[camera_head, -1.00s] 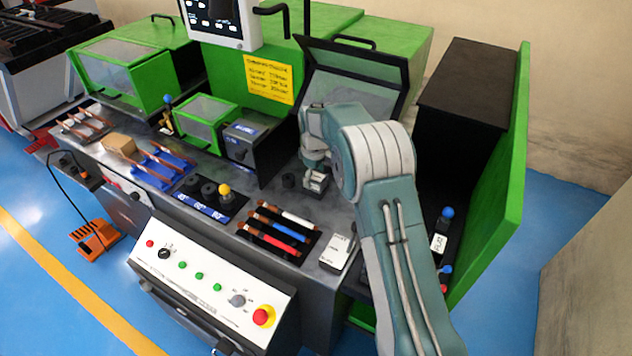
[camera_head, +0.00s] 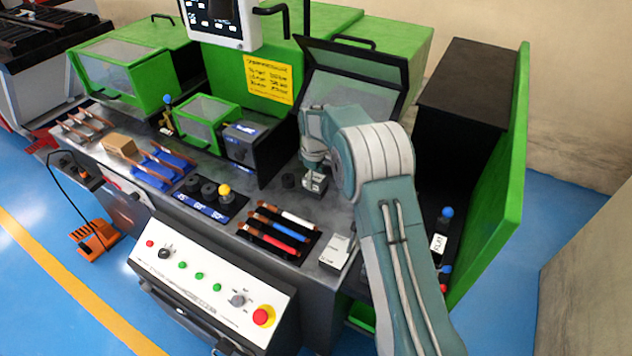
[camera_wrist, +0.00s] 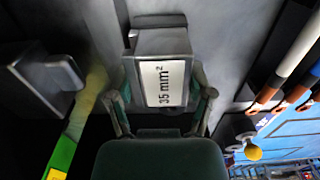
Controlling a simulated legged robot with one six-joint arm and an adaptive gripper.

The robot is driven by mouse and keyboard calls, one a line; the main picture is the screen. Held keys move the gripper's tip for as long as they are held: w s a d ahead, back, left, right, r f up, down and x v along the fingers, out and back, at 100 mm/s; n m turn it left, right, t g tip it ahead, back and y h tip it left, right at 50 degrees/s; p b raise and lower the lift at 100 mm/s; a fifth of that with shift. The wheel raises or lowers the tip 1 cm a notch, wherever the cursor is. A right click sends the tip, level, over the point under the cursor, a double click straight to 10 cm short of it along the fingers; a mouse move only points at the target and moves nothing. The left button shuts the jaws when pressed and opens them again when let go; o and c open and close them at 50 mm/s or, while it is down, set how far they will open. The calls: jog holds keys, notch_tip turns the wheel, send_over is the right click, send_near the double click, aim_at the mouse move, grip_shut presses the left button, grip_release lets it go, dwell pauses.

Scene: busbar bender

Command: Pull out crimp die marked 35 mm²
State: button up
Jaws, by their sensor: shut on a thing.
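The crimp die marked 35 mm² (camera_wrist: 164,82) is a grey block with a white label. It fills the middle of the wrist view, with its label facing the camera. My gripper (camera_wrist: 162,98) has one finger on each side of the die and is shut on it. In the head view my gripper (camera_head: 314,172) points down at the bench, right of the black round part, with the die (camera_head: 316,184) low between its fingers. Whether the die's underside still touches its seat cannot be seen.
A rack (camera_head: 271,246) of bars with white, red and blue sleeves lies in front. A grey-white block (camera_head: 336,252) stands right of it. A tilted clear guard (camera_head: 350,92) rises behind my gripper. A yellow-knobbed tool (camera_head: 225,191) stands left.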

jog(key=shift+a+r, duration=0.1)
jog(key=shift+r, duration=0.65)
jog(key=shift+r, duration=0.8)
jog(key=shift+r, duration=2.45)
jog(key=shift+s, duration=0.15)
